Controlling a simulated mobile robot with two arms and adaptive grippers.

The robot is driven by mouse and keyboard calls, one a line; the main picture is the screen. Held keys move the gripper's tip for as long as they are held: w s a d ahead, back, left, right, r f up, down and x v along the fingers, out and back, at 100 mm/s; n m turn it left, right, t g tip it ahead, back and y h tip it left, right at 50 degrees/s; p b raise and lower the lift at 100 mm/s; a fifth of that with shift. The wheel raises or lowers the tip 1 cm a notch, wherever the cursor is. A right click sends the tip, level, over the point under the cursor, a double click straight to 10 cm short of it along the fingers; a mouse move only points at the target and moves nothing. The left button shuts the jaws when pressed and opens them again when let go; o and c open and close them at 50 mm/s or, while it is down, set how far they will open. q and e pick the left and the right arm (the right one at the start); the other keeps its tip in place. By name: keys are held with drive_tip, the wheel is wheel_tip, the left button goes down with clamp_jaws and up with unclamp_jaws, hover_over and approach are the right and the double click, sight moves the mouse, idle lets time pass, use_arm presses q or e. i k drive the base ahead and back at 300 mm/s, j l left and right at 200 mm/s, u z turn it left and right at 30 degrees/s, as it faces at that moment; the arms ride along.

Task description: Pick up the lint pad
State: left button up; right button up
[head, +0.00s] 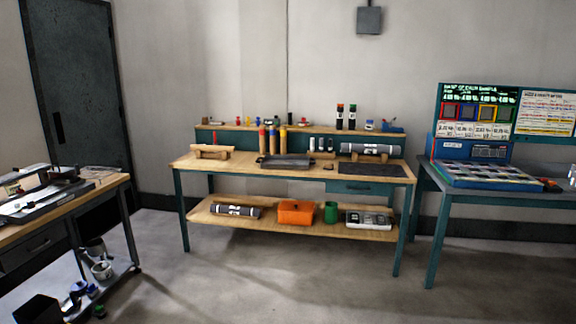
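I cannot tell which thing is the lint pad; nothing in the head view is clearly one at this distance. The wooden workbench (240,165) with teal legs stands by the back wall. A dark flat mat (375,170) lies on the right of its top, and a dark shallow tray (287,162) lies near the middle. A grey roll (370,149) lies behind the mat. Neither of my grippers is in view.
The lower shelf (290,224) holds another grey roll (237,211), an orange box (297,212) and a green cup (331,212). A cluttered table (110,183) stands at left, a teal table (450,205) at right. Floor ahead (300,290) is clear.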

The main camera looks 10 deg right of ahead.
sight(326, 166)
drive_tip(key=i+j, duration=0.15)
drive_tip(key=i, duration=3.9)
drive_tip(key=i+z, duration=0.3)
drive_tip(key=i, duration=0.35)
drive_tip(key=i+j+z, duration=0.15)
drive_tip(key=i+z, duration=0.15)
drive_tip(key=i, duration=0.35)
drive_tip(key=z, duration=1.25)
drive_tip(key=i+l+u, duration=0.05)
